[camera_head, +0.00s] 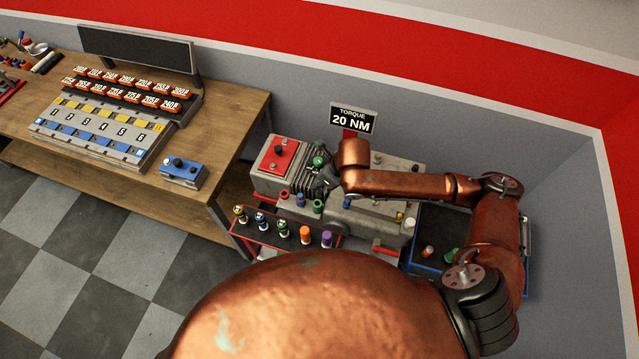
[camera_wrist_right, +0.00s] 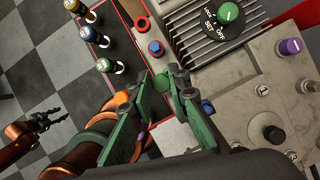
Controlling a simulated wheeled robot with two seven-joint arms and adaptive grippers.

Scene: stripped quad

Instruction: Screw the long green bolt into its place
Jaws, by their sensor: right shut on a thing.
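My right gripper (camera_wrist_right: 162,79) is shut on a green round-headed piece (camera_wrist_right: 160,84), seemingly the green bolt, over the grey machine block (camera_head: 375,222). In the head view this green piece (camera_head: 318,206) stands upright in line with a blue piece (camera_head: 300,200) and a red piece (camera_head: 284,195). Its lower part is hidden, so I cannot tell how deep it sits. In the head view my right gripper (camera_head: 322,186) is a dark shape, partly behind its arm. My left gripper (camera_wrist_right: 48,119) shows at the left of the wrist view, open and empty, away from the block.
A rack (camera_head: 270,238) with several coloured-top pieces stands in front. A green knob (camera_head: 319,160) sits on the finned housing. A "TORQUE 20 NM" sign (camera_head: 352,120) stands behind. A blue-edged tray (camera_head: 427,222) is at right, a wooden bench (camera_head: 225,120) at left.

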